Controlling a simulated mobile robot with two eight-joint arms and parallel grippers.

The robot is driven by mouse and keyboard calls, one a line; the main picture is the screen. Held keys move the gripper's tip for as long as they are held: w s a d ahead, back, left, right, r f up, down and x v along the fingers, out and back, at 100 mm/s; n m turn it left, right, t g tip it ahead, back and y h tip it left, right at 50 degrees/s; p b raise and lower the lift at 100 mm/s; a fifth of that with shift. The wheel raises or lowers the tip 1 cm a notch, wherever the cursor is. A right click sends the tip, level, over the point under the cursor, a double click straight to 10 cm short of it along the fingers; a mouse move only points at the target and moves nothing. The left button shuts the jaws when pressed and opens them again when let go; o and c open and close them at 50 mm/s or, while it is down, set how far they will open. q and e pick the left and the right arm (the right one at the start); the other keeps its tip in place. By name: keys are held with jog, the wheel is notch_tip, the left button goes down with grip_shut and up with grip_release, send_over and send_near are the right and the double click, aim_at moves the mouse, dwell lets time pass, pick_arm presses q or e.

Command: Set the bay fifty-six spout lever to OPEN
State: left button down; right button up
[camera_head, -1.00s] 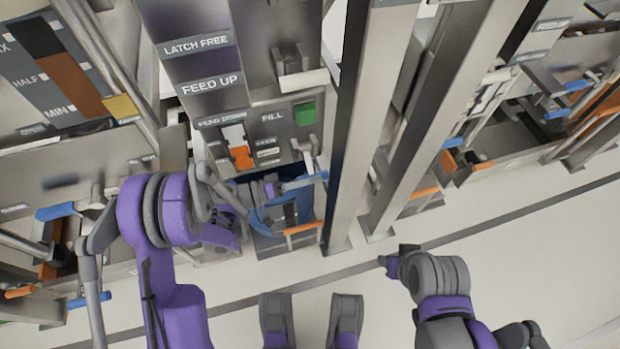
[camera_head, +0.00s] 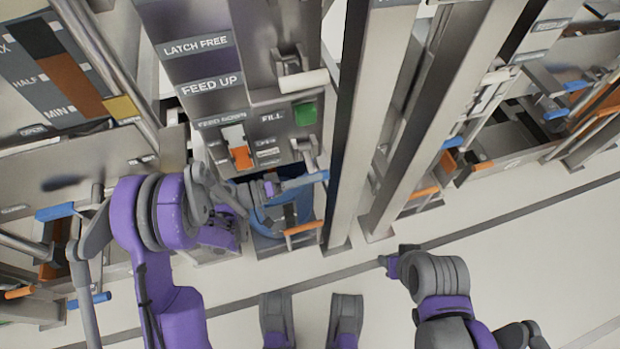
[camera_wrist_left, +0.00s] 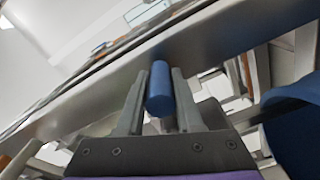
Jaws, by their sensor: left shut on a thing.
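A blue lever handle (camera_head: 303,182) sticks out toward the right below the panel marked FILL; it also shows end-on in the left wrist view (camera_wrist_left: 160,88). My left gripper (camera_head: 270,188) is shut on this handle, with a finger on each side of it in the wrist view (camera_wrist_left: 158,100). Small labels (camera_head: 266,148) beside the lever's bay are too small to read surely. No bay number is legible. A blue bin (camera_head: 268,222) stands under the handle, partly hidden by my gripper. My right gripper (camera_head: 393,264) is away from the bay, above the floor; its jaws are unclear.
An orange handle (camera_head: 303,229) lies just below the blue one. Metal posts (camera_head: 350,150) stand close to its right. A white-grip lever (camera_head: 290,82) and green block (camera_head: 305,113) sit above. Other bays with blue and orange handles flank this one. The floor (camera_head: 500,260) at right is clear.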

aim_at(310, 163)
pick_arm(q)
jog(key=r+n, duration=0.2)
jog(key=shift+s+r+n, duration=0.15)
jog(key=shift+s+n, duration=0.05)
jog(key=shift+n, duration=0.2)
notch_tip(310, 163, up, 2)
jog(key=n, duration=0.2)
jog(key=shift+n+p, duration=0.3)
jog(key=shift+p, duration=0.05)
jog(key=r+n, duration=0.2)
jog(key=shift+w+n, duration=0.3)
jog(key=shift+w+a+r+p, duration=0.1)
jog(key=shift+w+r+p, duration=0.1)
jog(key=shift+r+p, duration=0.15)
jog(key=c, duration=0.6)
grip_release()
jog(key=p+v, duration=0.1)
jog(key=v, duration=1)
